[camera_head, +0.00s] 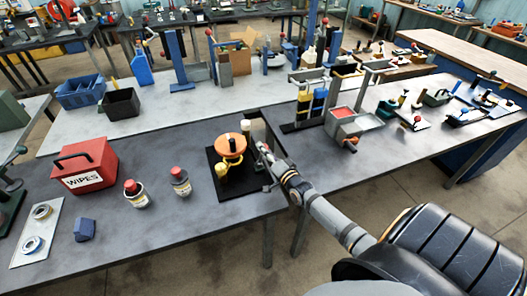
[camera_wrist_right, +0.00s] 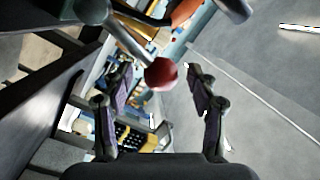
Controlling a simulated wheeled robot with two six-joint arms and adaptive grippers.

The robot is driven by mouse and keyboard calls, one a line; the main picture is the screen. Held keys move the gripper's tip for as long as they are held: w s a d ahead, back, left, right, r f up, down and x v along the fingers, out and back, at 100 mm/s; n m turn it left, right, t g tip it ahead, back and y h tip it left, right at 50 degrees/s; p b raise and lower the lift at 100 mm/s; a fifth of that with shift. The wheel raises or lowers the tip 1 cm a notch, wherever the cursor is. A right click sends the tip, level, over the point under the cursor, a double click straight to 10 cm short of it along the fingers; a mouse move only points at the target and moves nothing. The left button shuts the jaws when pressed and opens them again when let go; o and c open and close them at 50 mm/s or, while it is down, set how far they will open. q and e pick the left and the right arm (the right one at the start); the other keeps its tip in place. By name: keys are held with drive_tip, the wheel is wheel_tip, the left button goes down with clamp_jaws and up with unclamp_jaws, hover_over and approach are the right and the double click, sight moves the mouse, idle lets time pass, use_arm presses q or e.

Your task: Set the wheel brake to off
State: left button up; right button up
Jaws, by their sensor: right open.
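An orange handwheel (camera_head: 230,145) stands on a dark base plate (camera_head: 225,190) with yellow parts, near the middle of the grey bench. In the right wrist view, part of the orange wheel (camera_wrist_right: 185,12) shows at the top. A grey lever (camera_wrist_right: 125,40) there ends in a red ball knob (camera_wrist_right: 162,73). My right gripper (camera_head: 264,160) is beside the wheel on its right. In the right wrist view, my open right gripper (camera_wrist_right: 160,85) has a finger on each side of the knob, with gaps visible. The knob is not clear in the head view. My left gripper is not in view.
A red WIPES box (camera_head: 85,165) and two red-capped bottles (camera_head: 136,194) (camera_head: 180,181) stand left of the wheel. A grey metal stand (camera_head: 352,124) is to the right. Bare bench lies in front of the bottles.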

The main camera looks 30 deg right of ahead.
drive_tip(key=shift+w, duration=0.95)
clamp_jaws()
